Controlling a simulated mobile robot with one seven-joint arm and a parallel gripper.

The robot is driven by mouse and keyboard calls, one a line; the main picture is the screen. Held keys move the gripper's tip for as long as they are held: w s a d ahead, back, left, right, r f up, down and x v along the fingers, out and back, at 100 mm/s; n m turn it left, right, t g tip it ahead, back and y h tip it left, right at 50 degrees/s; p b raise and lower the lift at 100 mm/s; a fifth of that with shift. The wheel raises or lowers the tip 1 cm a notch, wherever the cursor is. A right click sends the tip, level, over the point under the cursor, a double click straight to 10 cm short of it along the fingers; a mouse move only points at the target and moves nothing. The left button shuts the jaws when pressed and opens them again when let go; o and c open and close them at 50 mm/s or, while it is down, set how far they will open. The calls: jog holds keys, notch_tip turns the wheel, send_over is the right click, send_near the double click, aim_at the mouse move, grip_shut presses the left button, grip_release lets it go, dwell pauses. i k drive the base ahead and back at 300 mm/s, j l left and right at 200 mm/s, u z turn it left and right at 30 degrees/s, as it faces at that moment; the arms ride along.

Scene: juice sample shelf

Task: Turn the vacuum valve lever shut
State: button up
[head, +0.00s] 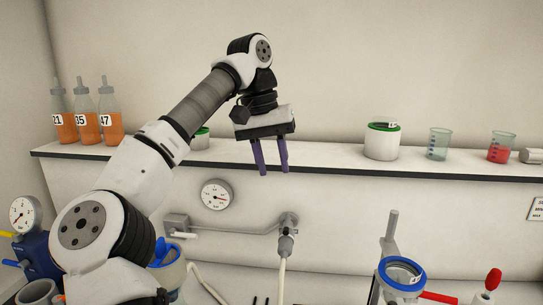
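My gripper (272,171) hangs fingers down in front of the shelf edge. Its two purple fingers are apart with nothing between them. A grey wall pipe (235,233) runs below the shelf to a grey fitting (288,222), from which a pale hose (282,280) hangs. The fitting is below and slightly right of my gripper, well apart from it. A round gauge (216,195) is on the wall above the pipe. A red-tipped handle (493,279) stands at the lower right. I cannot tell which part is the vacuum valve lever.
The shelf (335,165) carries orange juice bottles (84,122), a green-rimmed white tub (382,142), a clear beaker (438,144) and a red-filled beaker (501,148). Below are a blue device with a gauge (25,214), a blue-topped container (168,272) and a blue-ringed vessel (401,273).

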aim_at(286, 229)
jog(key=k, duration=1)
